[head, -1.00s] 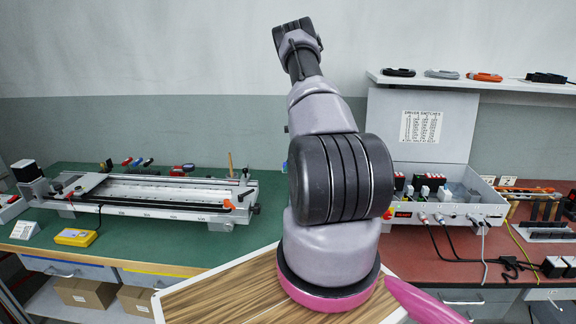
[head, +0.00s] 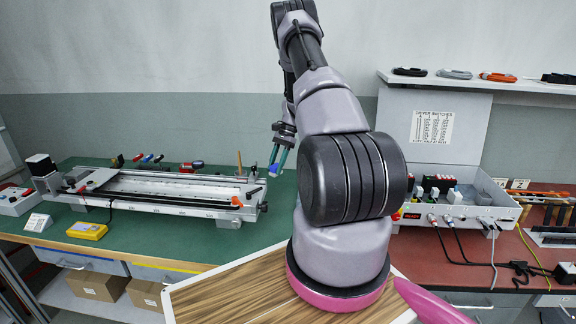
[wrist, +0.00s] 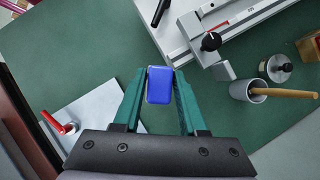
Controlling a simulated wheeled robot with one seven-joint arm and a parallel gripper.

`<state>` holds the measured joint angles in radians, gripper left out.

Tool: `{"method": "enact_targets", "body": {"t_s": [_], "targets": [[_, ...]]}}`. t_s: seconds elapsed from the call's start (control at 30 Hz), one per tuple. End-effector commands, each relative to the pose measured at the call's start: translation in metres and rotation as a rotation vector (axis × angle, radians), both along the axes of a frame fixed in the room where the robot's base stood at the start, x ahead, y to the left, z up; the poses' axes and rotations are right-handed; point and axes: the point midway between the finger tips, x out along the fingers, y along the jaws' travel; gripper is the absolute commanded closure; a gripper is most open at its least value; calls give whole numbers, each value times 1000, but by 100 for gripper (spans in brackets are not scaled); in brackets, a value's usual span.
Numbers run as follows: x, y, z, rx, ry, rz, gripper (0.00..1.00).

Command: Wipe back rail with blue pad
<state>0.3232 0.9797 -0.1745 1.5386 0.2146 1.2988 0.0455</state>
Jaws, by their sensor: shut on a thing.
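My gripper (head: 279,158) hangs fingers-down over the green bench, just beyond the right end of the gantry. Its green fingers are shut on the blue pad (wrist: 159,85), which sits between the fingertips in the wrist view. The pad also shows as a small blue patch in the head view (head: 273,170). The gantry's back rail (head: 205,178) runs along its far side. In the wrist view the gantry's end (wrist: 232,36) with a black knob lies ahead, above and right of the pad, apart from it in the picture.
A cup (wrist: 247,91) with a wooden-handled tool and a round metal piece (wrist: 279,68) stand near the gantry end. A plate with a red lever (wrist: 66,128) lies at lower left. Several hand tools (head: 147,158) lie behind the gantry. Bare green bench (wrist: 90,55) shows between.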

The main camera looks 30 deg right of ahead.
Motion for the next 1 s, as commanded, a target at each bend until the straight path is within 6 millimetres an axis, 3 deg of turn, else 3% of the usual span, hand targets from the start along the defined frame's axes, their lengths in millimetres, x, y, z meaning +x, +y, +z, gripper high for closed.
{"method": "enact_targets", "body": {"t_s": [0.03, 0.2, 0.43, 0.63, 1.0], "targets": [[-4, 25, 8, 2, -3, 146, 100], [-28, 88, 28, 1, -3, 625, 100], [-49, 141, 45, 1, -2, 1038, 100], [-60, 171, 54, 1, 0, 1272, 100], [-60, 167, 52, 2, 5, 1249, 100]]}}
